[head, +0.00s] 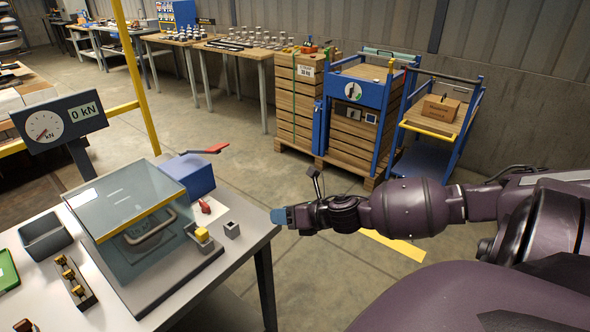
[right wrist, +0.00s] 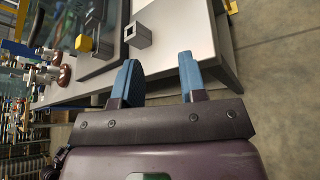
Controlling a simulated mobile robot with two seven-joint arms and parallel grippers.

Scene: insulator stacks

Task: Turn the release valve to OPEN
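A blue pump box (head: 188,176) with a long red-tipped lever (head: 204,151) stands at the back of the grey table. A small red handle (head: 205,206), which looks like the release valve, sits low in front of the box. No OPEN marking is legible. My right gripper (head: 279,216) is just off the table's right edge, apart from the red handle and to its right. In the right wrist view its two blue fingers (right wrist: 158,77) are spread with nothing between them. My left gripper is not in view.
A clear guard box (head: 125,205) with a yellow front edge covers the press. A small grey square holder (head: 232,230) and a yellow block (head: 202,235) stand near the table edge. A gauge (head: 60,122) reads 0 kN.

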